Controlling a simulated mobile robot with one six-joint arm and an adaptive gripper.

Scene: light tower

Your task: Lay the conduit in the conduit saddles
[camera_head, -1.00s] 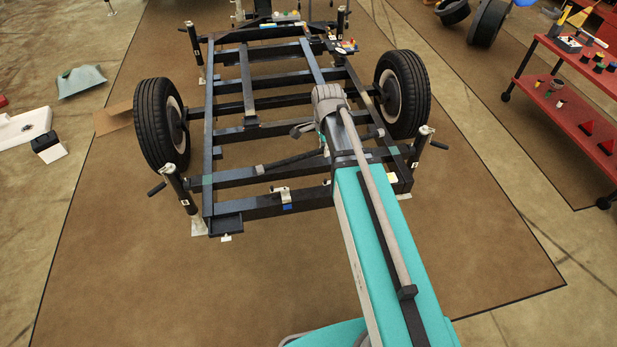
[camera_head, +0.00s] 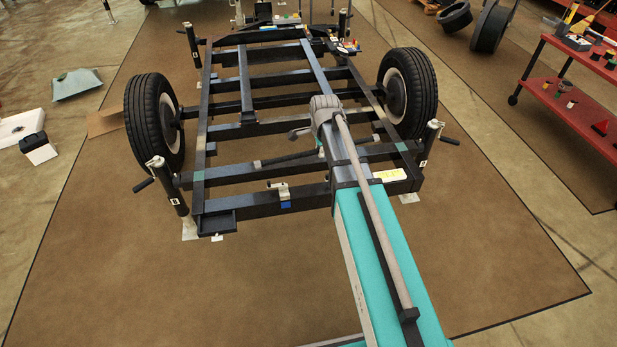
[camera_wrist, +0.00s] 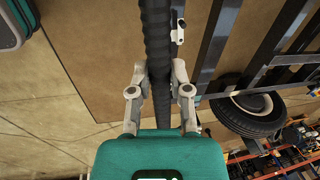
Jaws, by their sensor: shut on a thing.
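The conduit is a dark corrugated tube (camera_wrist: 157,60). In the wrist view it runs up the picture between the two grey fingers of my gripper (camera_wrist: 160,95), which is shut on it. In the head view the conduit (camera_head: 288,158) shows as a thin dark bar with a grey left end, over the near part of the trailer frame; my arm hides its right part and most of the gripper. One silver saddle (camera_head: 283,190) with a blue mark below it sits on the frame's near beam. It also shows in the wrist view (camera_wrist: 179,31), right of and apart from the conduit. I see no other saddle clearly.
The dark trailer frame (camera_head: 260,203) stands on jacks between a left wheel (camera_head: 150,120) and a right wheel (camera_head: 410,85). A red cart (camera_head: 570,95) stands at the right. The brown mat in front of the frame is clear.

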